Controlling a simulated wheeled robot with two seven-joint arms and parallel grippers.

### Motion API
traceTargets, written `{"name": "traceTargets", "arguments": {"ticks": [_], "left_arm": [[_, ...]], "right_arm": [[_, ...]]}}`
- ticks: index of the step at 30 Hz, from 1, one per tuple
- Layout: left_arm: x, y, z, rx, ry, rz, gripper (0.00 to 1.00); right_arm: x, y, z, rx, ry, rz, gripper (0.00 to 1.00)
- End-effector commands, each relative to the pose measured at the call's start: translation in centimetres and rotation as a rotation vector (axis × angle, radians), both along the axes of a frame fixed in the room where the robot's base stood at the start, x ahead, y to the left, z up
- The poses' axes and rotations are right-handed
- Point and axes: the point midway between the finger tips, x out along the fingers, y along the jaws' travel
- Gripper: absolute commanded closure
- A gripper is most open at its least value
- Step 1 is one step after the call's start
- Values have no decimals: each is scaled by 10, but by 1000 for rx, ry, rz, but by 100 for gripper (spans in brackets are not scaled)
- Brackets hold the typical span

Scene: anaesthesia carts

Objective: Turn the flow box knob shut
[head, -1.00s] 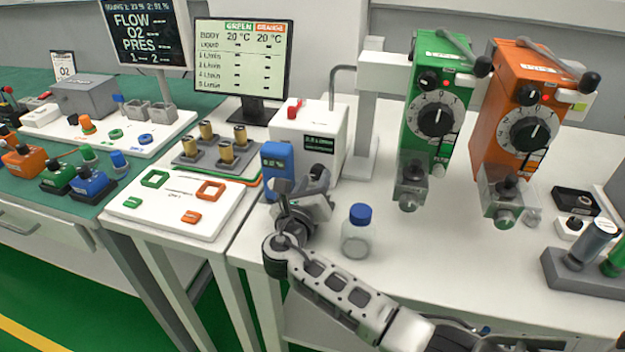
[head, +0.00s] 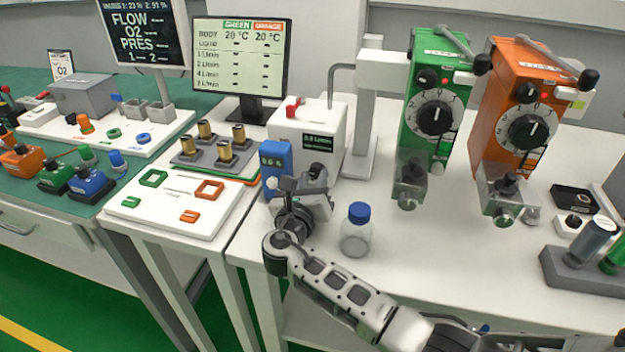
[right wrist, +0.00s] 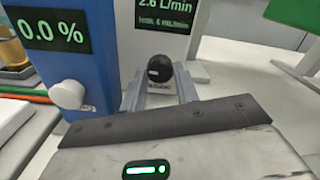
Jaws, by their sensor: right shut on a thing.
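The flow box (head: 300,133) is a white box with a red part on top and a dark green display on its front. In the right wrist view its display (right wrist: 163,12) reads about 2.6 L/min. Its dark round knob (right wrist: 159,68) sits low on the front, below the display. My right gripper (right wrist: 160,88) is shut on the knob, with one finger on each side. My left gripper is not in view.
A blue box (head: 276,160) with a white knob (right wrist: 67,94) stands close left of the gripper; its display reads 0.0 %. A clear bottle with a blue cap (head: 357,230) stands to the right. Green (head: 433,100) and orange (head: 520,115) vaporizers hang farther right.

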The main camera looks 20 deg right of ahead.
Motion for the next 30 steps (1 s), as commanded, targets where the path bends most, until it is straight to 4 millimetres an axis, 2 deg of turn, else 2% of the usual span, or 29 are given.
{"name": "traceTargets", "arguments": {"ticks": [15,30], "left_arm": [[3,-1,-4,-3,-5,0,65],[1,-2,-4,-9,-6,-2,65]], "right_arm": [[0,0,-1,303,-204,-1,92],[0,-1,0,403,-272,-2,92]]}}
